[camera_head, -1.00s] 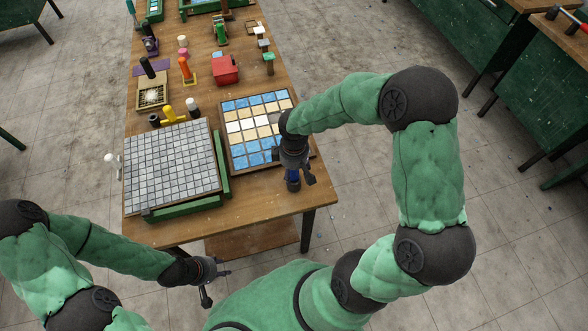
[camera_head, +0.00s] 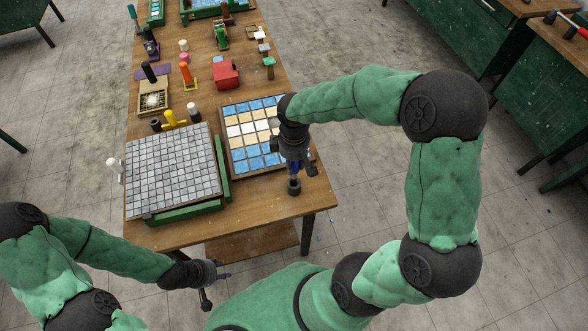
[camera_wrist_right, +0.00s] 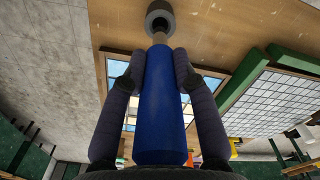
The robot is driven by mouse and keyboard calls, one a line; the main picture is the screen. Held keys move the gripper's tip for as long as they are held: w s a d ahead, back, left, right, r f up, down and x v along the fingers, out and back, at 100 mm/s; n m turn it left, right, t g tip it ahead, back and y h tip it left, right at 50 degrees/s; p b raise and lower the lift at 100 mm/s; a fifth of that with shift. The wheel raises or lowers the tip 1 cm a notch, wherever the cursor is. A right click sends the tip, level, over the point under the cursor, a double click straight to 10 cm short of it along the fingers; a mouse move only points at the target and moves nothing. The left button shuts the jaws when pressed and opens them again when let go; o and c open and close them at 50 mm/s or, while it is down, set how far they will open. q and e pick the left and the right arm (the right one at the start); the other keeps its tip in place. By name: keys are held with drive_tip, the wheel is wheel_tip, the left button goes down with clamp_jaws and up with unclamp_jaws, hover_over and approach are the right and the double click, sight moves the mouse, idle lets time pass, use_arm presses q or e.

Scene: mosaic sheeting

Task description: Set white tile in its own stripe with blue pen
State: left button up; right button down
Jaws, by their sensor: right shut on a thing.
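A framed tile tray (camera_head: 235,159) lies on the table with stripes of blue, cream and white tiles. White tiles (camera_head: 240,129) form its middle stripe; the arm hides the right part of the tray. My right gripper (camera_head: 298,172) is shut on the blue pen, above the table's near right corner. In the right wrist view the blue pen (camera_wrist_right: 160,110) sits between the fingers of the right gripper (camera_wrist_right: 159,64). The pen's far end has a round grey cup with a dark centre; no tile shows on it. My left gripper (camera_head: 215,287) is open and empty, off the table's front edge.
A sheet of small grey tiles (camera_head: 170,172) on a green stand (camera_head: 186,213) lies left of the tray. Behind are a yellow-handled tool (camera_head: 172,117), a red box (camera_head: 226,73) and loose pale tiles (camera_head: 262,42). The strip along the front table edge is clear.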

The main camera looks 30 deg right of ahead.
wheel_tip(320, 180, up, 2)
drive_tip(key=shift+r, duration=0.2)
drive_tip(key=shift+r+p, duration=0.35)
drive_tip(key=shift+r, duration=0.3)
drive_tip(key=shift+r+p, duration=2.1)
drive_tip(key=shift+r, duration=0.6)
drive_tip(key=shift+f, duration=0.15)
